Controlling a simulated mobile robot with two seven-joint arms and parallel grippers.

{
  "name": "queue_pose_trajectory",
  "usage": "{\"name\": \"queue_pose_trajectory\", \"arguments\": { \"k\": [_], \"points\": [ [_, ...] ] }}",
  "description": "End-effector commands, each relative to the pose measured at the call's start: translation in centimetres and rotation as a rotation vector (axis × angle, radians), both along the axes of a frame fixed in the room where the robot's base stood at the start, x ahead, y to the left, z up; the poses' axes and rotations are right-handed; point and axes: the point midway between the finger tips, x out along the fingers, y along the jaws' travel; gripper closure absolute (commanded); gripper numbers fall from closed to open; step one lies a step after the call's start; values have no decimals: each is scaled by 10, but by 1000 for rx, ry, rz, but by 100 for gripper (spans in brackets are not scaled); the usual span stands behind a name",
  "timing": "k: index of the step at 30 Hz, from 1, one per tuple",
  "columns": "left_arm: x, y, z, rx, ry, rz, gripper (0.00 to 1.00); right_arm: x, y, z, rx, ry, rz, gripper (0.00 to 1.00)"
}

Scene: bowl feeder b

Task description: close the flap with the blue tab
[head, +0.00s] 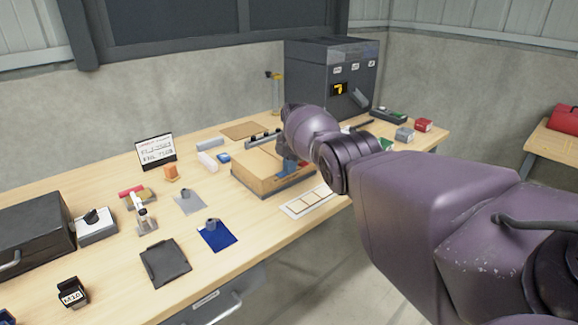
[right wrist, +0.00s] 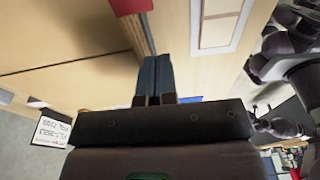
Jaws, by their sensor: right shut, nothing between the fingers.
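The cardboard-coloured box (head: 258,178) stands on the workbench, with tan panels on top and a dark base. In the right wrist view its tan top (right wrist: 60,45) fills the upper left. A red tab (right wrist: 130,5) shows at the top edge there. My right gripper (head: 287,167) is over the box's right part, its fingers pointing down. In the right wrist view its blue-grey fingers (right wrist: 155,62) are together and empty, close to the box edge. I cannot make out the blue tab for certain; the gripper may hide it. My left gripper is not clearly in view.
A white card (head: 307,201) lies in front of the box. A blue mat (head: 217,236) and a black clipboard (head: 166,262) lie front left. A grey machine (head: 330,80) stands at the back. Small boxes (head: 404,134) sit at the right end.

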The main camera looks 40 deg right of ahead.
Motion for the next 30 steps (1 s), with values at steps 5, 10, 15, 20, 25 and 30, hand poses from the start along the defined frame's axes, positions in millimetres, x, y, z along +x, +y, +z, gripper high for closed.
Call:
{"name": "queue_pose_trajectory", "arguments": {
  "k": [5, 10, 15, 20, 25, 30],
  "points": [
    [-1, 0, -1, 0, 2, 0, 38, 0, 0, 0, 0, 0, 0, 100],
    [-3, 0, -2, 0, 6, 2, 38, 0, 0, 0, 0, 0, 0, 100],
    [-5, 1, -3, -1, 10, 4, 38, 0, 0, 2, 0, 0, 0, 100],
    [-6, 0, -1, -3, 9, 7, 38, 0, 0, 9, -1, -1, 0, 100],
    [-5, 0, 2, -3, 5, 8, 38, 0, 0, 15, -1, -1, 0, 100],
    [-3, 0, 3, -4, 1, 7, 38, 0, 0, 16, 0, 1, 0, 100]
  ]
}}
